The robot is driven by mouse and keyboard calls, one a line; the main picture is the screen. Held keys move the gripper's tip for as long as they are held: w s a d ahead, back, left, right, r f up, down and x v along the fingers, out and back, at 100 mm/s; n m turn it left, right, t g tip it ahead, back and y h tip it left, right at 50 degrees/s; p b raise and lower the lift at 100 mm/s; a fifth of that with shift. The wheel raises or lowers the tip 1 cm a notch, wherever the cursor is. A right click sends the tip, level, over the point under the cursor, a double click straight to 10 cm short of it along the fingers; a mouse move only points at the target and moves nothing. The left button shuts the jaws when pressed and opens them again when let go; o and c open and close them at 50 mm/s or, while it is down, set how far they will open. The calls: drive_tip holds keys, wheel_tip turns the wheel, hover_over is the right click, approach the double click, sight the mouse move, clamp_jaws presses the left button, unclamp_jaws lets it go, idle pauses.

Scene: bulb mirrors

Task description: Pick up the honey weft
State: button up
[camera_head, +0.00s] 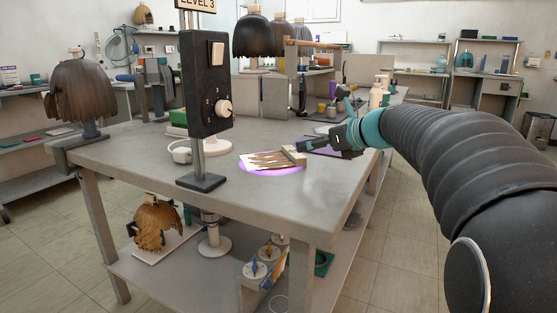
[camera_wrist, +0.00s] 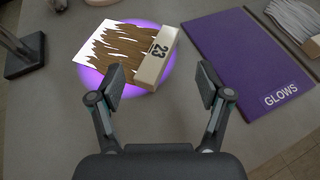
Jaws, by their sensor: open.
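A brown weft (camera_head: 270,160), probably the honey weft, lies on a white card on the table in a purple pool of light. In the head view my gripper (camera_head: 309,146) reaches in from the right, close to the block. The gap between fingers and block is hard to judge.
A purple mat (camera_wrist: 245,60) marked GLOWS lies right of the weft, with a pale grey weft (camera_wrist: 295,18) beyond it. A black switch box (camera_head: 207,85) on a stand and a wig on a head form (camera_head: 82,95) stand to the left. The table's front (camera_head: 240,205) is clear.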

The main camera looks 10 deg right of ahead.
sight(292, 150)
drive_tip(key=x, duration=0.3)
drive_tip(key=shift+w+f, duration=0.1)
drive_tip(key=shift+w, duration=0.1)
drive_tip(key=shift+b+x, duration=0.5)
drive_tip(key=shift+x, duration=2.1)
drive_tip(key=shift+s+f, duration=0.1)
drive_tip(key=shift+f, duration=0.15)
clamp_jaws()
